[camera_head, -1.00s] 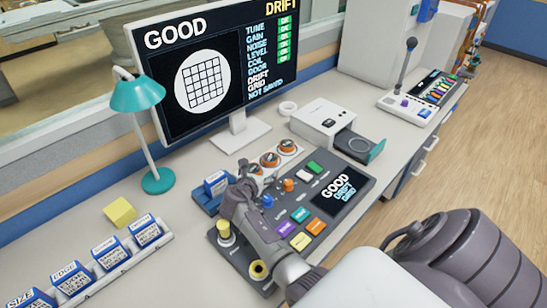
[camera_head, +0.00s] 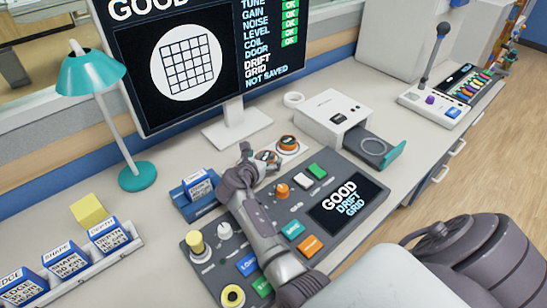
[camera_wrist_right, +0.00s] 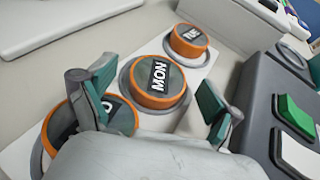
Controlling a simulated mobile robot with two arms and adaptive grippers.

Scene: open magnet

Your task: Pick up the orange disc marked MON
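The orange disc marked MON (camera_wrist_right: 158,84) sits on a white strip, the middle one of three orange-rimmed discs with dark tops. In the head view the MON disc (camera_head: 267,155) is partly covered by my right gripper (camera_head: 258,164). In the right wrist view the open fingers of my right gripper (camera_wrist_right: 155,95) stand on either side of the MON disc, with gaps visible. The disc marked TUE (camera_wrist_right: 190,40) lies beyond it. Another disc (camera_wrist_right: 121,117) on the near side is partly hidden by the left finger. My left gripper is not in view.
A control console (camera_head: 322,180) with knobs and coloured buttons lies beside the strip. A blue card holder (camera_head: 180,200) stands to the left. A white device with an open drawer (camera_head: 370,148) is behind, near the monitor stand (camera_head: 236,124). A teal lamp (camera_head: 137,177) stands farther left.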

